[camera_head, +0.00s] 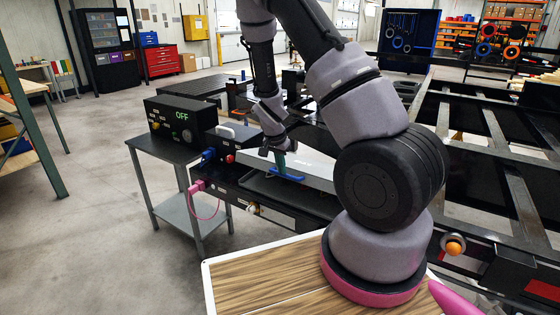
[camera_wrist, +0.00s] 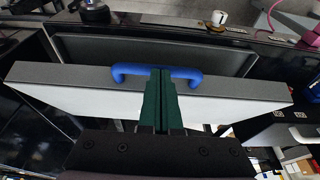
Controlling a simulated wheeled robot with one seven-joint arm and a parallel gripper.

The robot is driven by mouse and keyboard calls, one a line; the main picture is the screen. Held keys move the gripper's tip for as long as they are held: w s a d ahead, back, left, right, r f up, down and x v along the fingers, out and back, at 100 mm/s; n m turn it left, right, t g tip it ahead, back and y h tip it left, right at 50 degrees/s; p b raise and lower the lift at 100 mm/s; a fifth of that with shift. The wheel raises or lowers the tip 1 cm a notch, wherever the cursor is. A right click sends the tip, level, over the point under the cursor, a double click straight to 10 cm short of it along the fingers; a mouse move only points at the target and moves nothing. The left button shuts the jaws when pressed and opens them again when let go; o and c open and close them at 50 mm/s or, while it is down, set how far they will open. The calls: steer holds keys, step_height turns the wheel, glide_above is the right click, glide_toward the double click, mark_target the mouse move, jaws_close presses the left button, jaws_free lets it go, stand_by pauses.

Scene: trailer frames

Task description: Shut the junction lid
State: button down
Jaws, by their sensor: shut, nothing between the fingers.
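The junction lid (camera_head: 312,174) is a flat grey panel standing raised behind the dark open junction box (camera_head: 275,190). In the wrist view the lid (camera_wrist: 75,92) spans most of the width, with a pale face towards me and the box's dark recess (camera_wrist: 225,57) beyond it. Its blue handle (camera_head: 290,178) shows at the lid's middle, and also in the wrist view (camera_wrist: 128,70). My gripper (camera_wrist: 162,72) has green fingers pressed together, empty, crossing the lid's edge at the middle of the handle. Whether they touch is unclear. My gripper (camera_head: 281,158) is partly hidden in the head view.
A dark table (camera_head: 168,150) at left carries a black unit (camera_head: 180,122) reading OFF. Blue and pink plugs (camera_head: 196,187) sit near the box. The black trailer frame (camera_head: 480,130) extends right. A wooden top (camera_head: 260,280) lies in front. Open floor is at left.

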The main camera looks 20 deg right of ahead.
steer(key=shift+f, duration=0.2)
step_height(320, 180, down, 8)
steer(key=s+a+t+h, duration=0.1)
steer(key=h, duration=0.1)
steer(key=shift+a+t, duration=0.15)
steer(key=shift+t, duration=0.15)
steer(key=shift+r, duration=0.1)
